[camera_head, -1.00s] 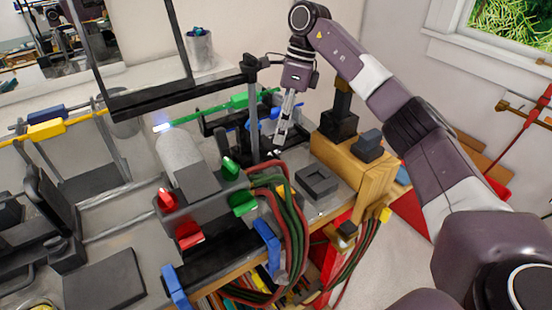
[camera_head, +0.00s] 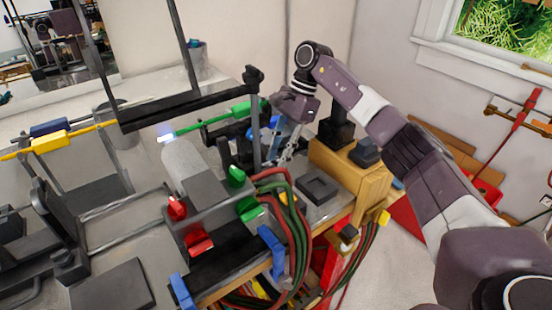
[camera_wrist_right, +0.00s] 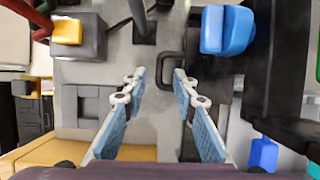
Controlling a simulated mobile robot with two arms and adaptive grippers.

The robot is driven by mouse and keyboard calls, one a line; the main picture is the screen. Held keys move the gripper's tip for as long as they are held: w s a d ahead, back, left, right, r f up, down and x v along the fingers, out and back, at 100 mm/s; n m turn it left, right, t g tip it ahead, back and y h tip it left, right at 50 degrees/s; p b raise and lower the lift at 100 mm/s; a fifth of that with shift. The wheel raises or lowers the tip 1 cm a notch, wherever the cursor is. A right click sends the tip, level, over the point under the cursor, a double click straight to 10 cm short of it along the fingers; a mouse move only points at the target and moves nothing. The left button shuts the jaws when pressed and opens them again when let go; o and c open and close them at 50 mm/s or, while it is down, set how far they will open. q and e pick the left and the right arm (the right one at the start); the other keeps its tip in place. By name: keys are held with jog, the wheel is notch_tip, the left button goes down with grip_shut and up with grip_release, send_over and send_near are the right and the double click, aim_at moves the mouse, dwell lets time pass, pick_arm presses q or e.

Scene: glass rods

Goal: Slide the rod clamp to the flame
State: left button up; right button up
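A small bluish-white flame (camera_head: 165,132) glows at the top of a grey burner cylinder (camera_head: 184,160). A thin green rod (camera_head: 203,124) reaches from the flame to a green grip (camera_head: 242,108) on a dark rod clamp (camera_head: 232,130), partly hidden by a black post. My right gripper (camera_head: 284,155) is just right of that post, pointing down, and seems empty. In the right wrist view, its two blue-padded fingers (camera_wrist_right: 157,78) are apart with nothing between them. A blue knob (camera_wrist_right: 226,30) lies right of the fingers there. Whether they touch anything is unclear. My left gripper is not in view.
A black post (camera_head: 255,115) and crossbar (camera_head: 180,108) stand close to my right gripper. Red and green hoses (camera_head: 285,215) hang at the bench's front edge. A wooden block (camera_head: 345,170) stands to the right. A yellow-gripped rod (camera_head: 50,142) is at the left.

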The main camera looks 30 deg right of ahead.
jog(key=shift+x, duration=1.05)
jog(key=shift+c, duration=0.3)
grip_shut()
